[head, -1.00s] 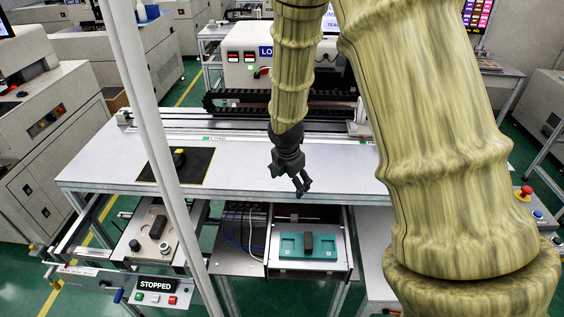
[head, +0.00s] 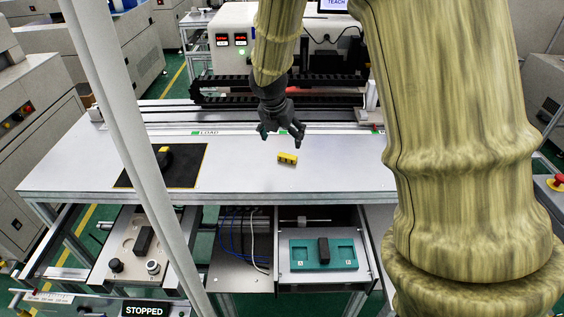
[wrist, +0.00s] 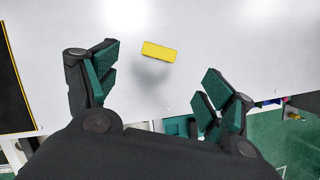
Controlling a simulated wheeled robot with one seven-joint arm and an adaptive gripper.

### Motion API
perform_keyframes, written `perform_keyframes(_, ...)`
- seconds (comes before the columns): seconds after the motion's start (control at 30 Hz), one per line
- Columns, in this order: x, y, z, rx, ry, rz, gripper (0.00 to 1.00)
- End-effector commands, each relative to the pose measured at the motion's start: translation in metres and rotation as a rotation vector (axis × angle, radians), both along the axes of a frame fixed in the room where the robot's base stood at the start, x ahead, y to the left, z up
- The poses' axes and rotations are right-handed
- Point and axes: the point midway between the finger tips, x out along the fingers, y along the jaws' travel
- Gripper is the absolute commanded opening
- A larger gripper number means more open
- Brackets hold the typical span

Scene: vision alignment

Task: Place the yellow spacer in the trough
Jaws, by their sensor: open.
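The yellow spacer (head: 287,158) is a small block, slightly tilted in the head view, over the grey table just below and in front of my gripper (head: 281,137). In the wrist view the spacer (wrist: 159,52) shows beyond the open fingers (wrist: 157,78), in the gap between them and nearer the left finger. No finger touches it. A soft shadow shows beside it; I cannot tell whether it rests flat on the table. A teal tray (head: 300,262) with recesses and a dark block (head: 323,251) sits in the open drawer below. I cannot tell which part is the trough.
A black mat (head: 135,176) with a black and yellow object (head: 164,157) lies at the table's left. A panel (head: 118,255) with knobs and a dark block stands below left. A rail (head: 240,119) runs along the back. The table (head: 345,172) right of the spacer is clear.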

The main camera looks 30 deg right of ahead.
Motion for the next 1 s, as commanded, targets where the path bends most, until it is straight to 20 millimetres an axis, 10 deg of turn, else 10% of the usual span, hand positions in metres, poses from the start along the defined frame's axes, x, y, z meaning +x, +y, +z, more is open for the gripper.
perform_keyframes(1.0,0.014,-0.022,-0.064,0.000,0.002,-0.003,0.82)
